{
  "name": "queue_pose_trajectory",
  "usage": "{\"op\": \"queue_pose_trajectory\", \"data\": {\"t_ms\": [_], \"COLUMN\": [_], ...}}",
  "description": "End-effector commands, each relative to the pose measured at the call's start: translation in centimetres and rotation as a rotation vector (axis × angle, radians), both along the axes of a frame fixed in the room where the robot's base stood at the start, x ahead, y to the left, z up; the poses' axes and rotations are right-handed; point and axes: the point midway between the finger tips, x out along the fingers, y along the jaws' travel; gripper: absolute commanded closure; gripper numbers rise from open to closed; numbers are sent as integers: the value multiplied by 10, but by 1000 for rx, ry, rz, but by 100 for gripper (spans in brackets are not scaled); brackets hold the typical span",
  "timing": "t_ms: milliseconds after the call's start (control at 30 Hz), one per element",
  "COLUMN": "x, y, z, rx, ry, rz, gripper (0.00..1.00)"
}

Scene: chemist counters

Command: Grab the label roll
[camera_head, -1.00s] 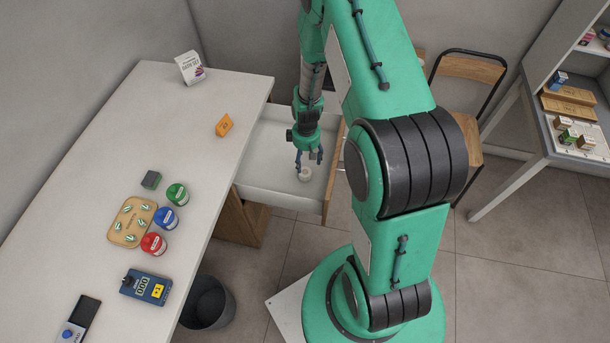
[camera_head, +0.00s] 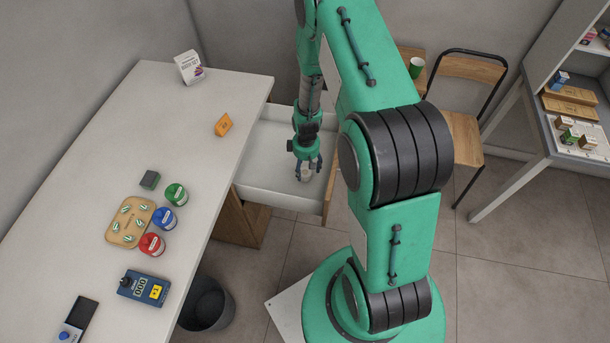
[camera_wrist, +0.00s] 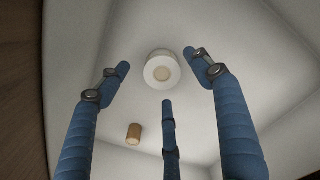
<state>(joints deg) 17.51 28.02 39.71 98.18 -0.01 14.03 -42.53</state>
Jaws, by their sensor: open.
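The label roll (camera_wrist: 161,69) is a short white roll with a tan core. It lies in the open white drawer (camera_head: 262,158), and in the head view it shows as a small pale shape (camera_head: 305,177) partly hidden by my fingers. My gripper (camera_head: 307,168) is over the drawer, pointing down. In the wrist view its blue fingers (camera_wrist: 160,86) are spread apart, with the roll beyond their tips and between them. Nothing is held. I cannot tell whether a finger touches the roll.
A small brown cylinder (camera_wrist: 134,133) also lies in the drawer. The drawer's front wall (camera_head: 332,185) and sides surround my gripper. The counter (camera_head: 150,110) at left holds jars, a tray and a blue meter (camera_head: 143,288). A dark bin (camera_head: 207,303) stands below.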

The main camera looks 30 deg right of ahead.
Motion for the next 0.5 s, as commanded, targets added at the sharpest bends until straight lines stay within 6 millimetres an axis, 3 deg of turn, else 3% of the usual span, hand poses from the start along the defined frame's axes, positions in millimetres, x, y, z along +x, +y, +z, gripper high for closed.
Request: {"op": "queue_pose_trajectory", "data": {"t_ms": [300,500], "x": [1,1], "y": [1,1], "z": [-37,-45], "rx": [0,0], "ry": [2,1], "rz": [0,0], "gripper": [35,35]}}
